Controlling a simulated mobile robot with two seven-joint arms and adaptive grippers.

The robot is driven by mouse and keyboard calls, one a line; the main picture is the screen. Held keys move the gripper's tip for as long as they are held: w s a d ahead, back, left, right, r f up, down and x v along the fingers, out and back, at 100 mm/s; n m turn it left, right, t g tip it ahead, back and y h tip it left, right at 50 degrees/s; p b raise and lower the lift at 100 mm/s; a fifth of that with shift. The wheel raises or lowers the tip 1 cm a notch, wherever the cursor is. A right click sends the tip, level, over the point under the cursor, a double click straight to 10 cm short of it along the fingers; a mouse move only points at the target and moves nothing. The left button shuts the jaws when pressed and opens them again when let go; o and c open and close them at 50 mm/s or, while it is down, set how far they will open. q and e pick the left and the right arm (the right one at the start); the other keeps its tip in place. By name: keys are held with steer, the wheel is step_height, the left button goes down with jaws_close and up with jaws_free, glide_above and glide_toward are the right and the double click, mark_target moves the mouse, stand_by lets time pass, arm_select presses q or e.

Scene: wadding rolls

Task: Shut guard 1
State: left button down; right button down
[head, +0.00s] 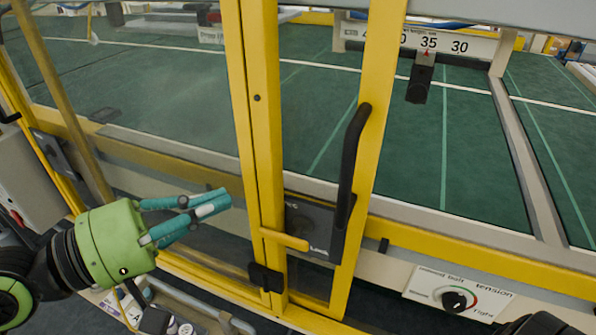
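A yellow-framed guard with clear panels stands in front of me. Its upright (366,150) carries a long black handle (350,165). Left of it is a second yellow upright (258,130), with a yellow lever (284,239) and a dark latch plate (312,226) low down. I see no number 1 on the guard. The view right of the handled upright looks clear, while the left looks hazy, as through a panel. My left gripper (229,199) is left of the uprights, apart from the handle, its teal fingertips together and empty.
Behind the guard lies a green bed (470,150) with pale lines and a numbered scale (430,42). A tension knob panel (458,295) is at the lower right. A grey box (28,180) is at the left edge. Pipes and bottles are low at the left.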

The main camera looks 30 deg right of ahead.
arm_select(q)
steer(key=s+d+p, duration=0.2)
steer(key=d+p, duration=0.5)
steer(key=d, duration=0.6)
steer(key=shift+s, duration=0.1)
